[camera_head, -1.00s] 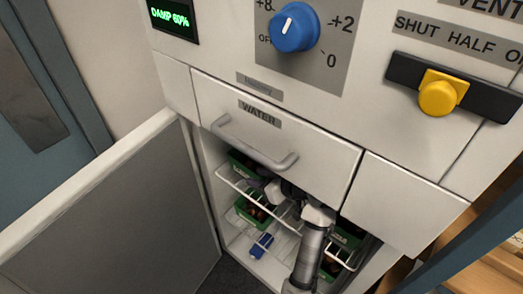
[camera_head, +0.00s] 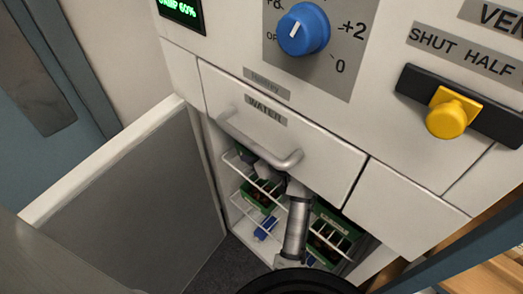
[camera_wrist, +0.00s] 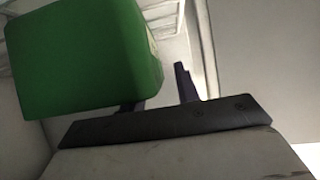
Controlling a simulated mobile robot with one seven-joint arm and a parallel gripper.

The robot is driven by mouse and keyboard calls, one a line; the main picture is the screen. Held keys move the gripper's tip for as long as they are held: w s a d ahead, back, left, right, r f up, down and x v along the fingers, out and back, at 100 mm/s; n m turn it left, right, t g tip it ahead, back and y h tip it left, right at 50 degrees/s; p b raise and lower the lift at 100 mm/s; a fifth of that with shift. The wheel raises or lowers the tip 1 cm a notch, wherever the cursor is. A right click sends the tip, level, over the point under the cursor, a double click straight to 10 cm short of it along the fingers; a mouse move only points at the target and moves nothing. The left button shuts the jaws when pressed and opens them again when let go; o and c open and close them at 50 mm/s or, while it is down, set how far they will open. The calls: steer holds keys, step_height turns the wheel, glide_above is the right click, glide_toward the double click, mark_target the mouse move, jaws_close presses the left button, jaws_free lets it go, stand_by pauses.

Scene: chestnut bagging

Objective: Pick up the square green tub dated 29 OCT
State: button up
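A green tub (camera_wrist: 85,55) fills the upper left of the wrist view, very close to the camera. A pale label edge shows on its right side, but no date is readable. My gripper (camera_wrist: 160,92) has its two dark fingers spread apart. The tub hides part of the left finger, and a gap shows between the tub and the right finger. In the head view, my arm reaches into the open cabinet under the drawer, and my fingertips are hidden. Green tubs with brown contents stand inside, one at left (camera_head: 250,193) and one at right (camera_head: 318,247).
The WATER drawer front and its handle (camera_head: 262,147) hang above the opening. White wire shelves (camera_head: 240,165) cross the cabinet. The open grey door (camera_head: 140,205) stands at left. A blue object (camera_head: 265,228) lies low inside. A blue post (camera_head: 460,250) is at right.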

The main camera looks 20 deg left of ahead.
jaws_close()
steer(key=shift+r, duration=0.2)
stand_by(0.4)
